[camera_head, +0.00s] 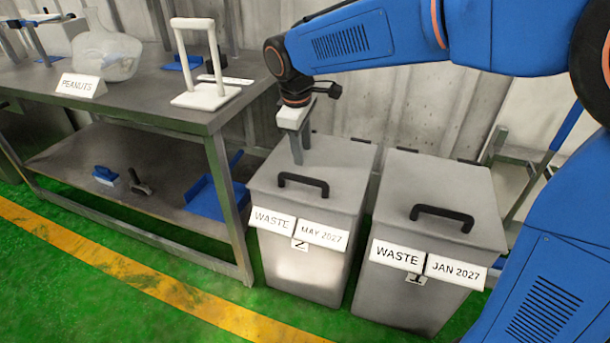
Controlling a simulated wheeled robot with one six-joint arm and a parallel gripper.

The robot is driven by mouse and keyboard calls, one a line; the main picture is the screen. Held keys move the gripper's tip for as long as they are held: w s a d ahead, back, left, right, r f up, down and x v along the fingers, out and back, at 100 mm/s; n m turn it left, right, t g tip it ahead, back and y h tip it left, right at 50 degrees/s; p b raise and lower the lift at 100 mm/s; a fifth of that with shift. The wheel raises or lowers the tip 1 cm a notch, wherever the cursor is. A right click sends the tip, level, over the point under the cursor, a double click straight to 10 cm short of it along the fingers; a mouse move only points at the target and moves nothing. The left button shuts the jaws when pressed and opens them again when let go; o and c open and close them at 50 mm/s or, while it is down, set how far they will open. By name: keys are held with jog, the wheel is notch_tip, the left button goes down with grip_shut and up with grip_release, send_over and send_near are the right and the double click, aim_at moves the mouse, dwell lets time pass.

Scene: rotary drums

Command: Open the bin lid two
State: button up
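Two grey waste bins with shut lids stand side by side on the floor. The left bin (276,261) has labels reading "WASTE" and "MAY 2027" and a small tag that looks like a 2. Its lid (340,172) has a black handle (303,181). The right bin (398,294) reads "WASTE" and "JAN 2027" with a tag that looks like a 1, and its lid (440,185) also has a black handle (442,213). My gripper (297,160) points down above the left lid, just behind its handle and seemingly apart from it. Its finger gap is not clear from this side.
A grey two-level table (140,112) stands left of the bins, its leg close to the left bin. It holds a glass flask (104,50), a "PEANUTS" sign (80,85) and a white stand (205,95). A wall is behind; green floor is free in front.

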aim_at(306, 178)
jog(key=f, duration=0.3)
jog(key=w+f, duration=0.1)
jog(key=f, duration=0.3)
jog(key=w+f, duration=0.1)
jog(key=f, duration=0.2)
jog(key=shift+d+f, duration=0.4)
grip_shut()
